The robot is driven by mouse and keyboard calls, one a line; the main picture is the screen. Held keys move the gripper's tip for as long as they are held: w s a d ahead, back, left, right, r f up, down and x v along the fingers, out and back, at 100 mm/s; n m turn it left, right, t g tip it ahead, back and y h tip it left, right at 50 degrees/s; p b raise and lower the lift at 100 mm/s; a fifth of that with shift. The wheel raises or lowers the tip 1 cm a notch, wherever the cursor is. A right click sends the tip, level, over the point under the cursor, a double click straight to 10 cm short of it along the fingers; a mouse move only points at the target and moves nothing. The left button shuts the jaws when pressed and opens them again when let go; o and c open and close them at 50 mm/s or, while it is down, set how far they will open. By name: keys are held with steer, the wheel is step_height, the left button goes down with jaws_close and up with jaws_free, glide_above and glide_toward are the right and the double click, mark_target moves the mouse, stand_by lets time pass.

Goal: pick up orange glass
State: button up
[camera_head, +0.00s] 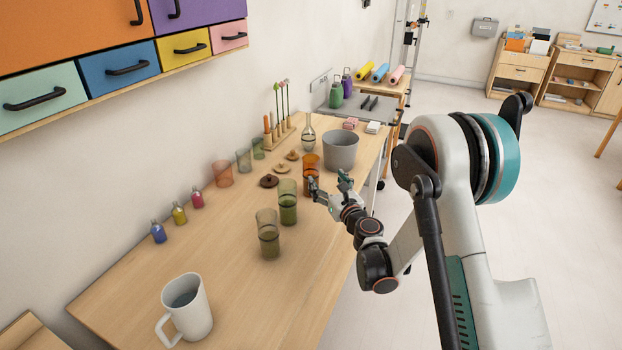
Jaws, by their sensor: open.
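The orange glass (311,165) stands upright on the wooden table, left of the grey bucket. My gripper (329,183) is open, with its fingers just in front of and to the right of the glass. One finger covers the lower part of the glass. I cannot tell whether a finger touches it. A paler reddish glass (222,174) stands farther left by the wall.
A green glass (288,202) and an olive-brown glass (268,235) stand close to the left. The grey bucket (341,150) is right behind my gripper. A white mug (187,308) stands at the front. The table's right front is bare.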

mark_target(314, 168)
steer(key=b+x, duration=0.1)
steer(key=x, duration=0.8)
steer(key=b+x, duration=0.1)
steer(key=x, duration=0.1)
steer(key=b+x, duration=0.1)
steer(key=shift+w+a+f, duration=0.1)
steer(key=shift+a+f, duration=0.15)
steer(key=shift+f, duration=0.1)
steer(key=shift+w+a+r, duration=0.15)
steer(key=shift+w, duration=0.2)
jaws_close()
steer(key=shift+r, duration=0.1)
step_height(314, 168, up, 20)
steer(key=p, duration=0.5)
